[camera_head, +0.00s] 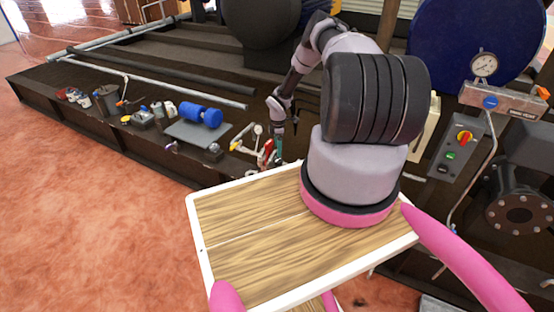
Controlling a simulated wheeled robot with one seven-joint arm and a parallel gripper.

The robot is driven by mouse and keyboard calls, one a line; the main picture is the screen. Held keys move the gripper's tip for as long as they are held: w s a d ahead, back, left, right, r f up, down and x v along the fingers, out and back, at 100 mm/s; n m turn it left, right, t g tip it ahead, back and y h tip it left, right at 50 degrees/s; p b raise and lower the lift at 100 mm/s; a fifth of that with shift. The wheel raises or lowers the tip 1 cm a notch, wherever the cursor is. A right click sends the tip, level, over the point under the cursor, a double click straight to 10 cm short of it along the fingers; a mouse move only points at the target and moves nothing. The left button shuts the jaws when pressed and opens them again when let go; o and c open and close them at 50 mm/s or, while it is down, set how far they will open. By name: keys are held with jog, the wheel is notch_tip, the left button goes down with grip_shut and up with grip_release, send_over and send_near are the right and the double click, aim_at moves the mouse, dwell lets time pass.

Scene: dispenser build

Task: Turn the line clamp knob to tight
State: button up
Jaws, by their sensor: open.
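My gripper (274,155) points down at the bench edge in the middle of the view, behind the wooden top of my base. It is small in the picture and its fingertips are hard to make out. A red part (266,150) is right beside it; I cannot tell whether they touch. A small white fitting with a yellow end (238,144) lies to the left of the gripper. I cannot tell which of these small parts is the line clamp knob, or how it is turned.
A blue motor (200,116) sits on a grey plate left of the gripper, with several small valves (140,118) further left. A control panel (459,147) with a red-yellow switch, a pressure gauge (484,65) and a flanged pipe (520,213) stand at right. Reddish floor (80,220) is clear at left.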

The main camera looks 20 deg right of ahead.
aim_at(278, 159)
notch_tip(278, 159, down, 7)
jog(key=shift+f, duration=0.2)
jog(key=c, duration=1.4)
